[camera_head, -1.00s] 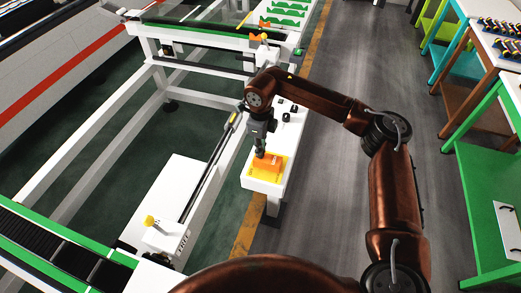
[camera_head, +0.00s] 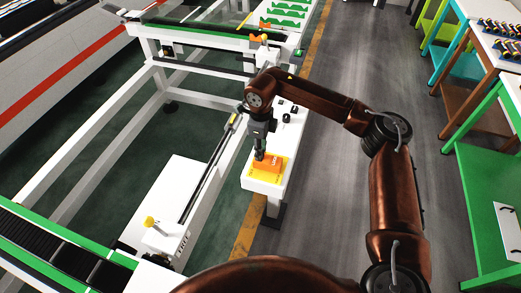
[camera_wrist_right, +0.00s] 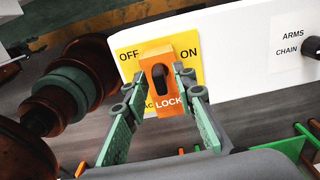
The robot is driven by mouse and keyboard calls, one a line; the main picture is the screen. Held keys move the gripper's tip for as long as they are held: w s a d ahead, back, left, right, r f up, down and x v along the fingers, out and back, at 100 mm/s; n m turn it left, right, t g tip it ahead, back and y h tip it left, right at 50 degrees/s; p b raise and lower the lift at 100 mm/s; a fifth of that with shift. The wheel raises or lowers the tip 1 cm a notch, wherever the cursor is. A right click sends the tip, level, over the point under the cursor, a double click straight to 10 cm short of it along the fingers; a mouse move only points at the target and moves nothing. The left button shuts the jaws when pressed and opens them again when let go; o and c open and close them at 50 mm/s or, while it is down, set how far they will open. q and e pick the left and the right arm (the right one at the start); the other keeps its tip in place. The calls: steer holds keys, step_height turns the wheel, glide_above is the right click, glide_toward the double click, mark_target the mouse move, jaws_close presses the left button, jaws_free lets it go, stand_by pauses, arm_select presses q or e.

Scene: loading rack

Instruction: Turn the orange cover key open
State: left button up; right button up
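The orange cover key (camera_wrist_right: 156,92), marked LOCK, sits on a yellow plate (camera_wrist_right: 190,72) with OFF at left and ON at right. A dark oval shows in its middle. The cover stands roughly square with the plate, between the two words. The right gripper (camera_wrist_right: 157,72) has one finger along each side of the cover, tips close to its edges; contact cannot be made out. In the head view the right gripper (camera_head: 259,154) points down at the cover (camera_head: 272,163). My left gripper is not in view.
The yellow plate is on a white panel (camera_head: 262,187), with black knobs (camera_head: 287,117) farther along it. A white frame (camera_head: 120,130) stands at left. Green and brown tables (camera_head: 485,200) stand at right, across open grey floor (camera_head: 330,190).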

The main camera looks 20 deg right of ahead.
steer(key=shift+r, duration=0.2)
step_height(320, 180, up, 12)
steer(key=shift+f, duration=0.2)
stand_by(0.3)
stand_by(0.4)
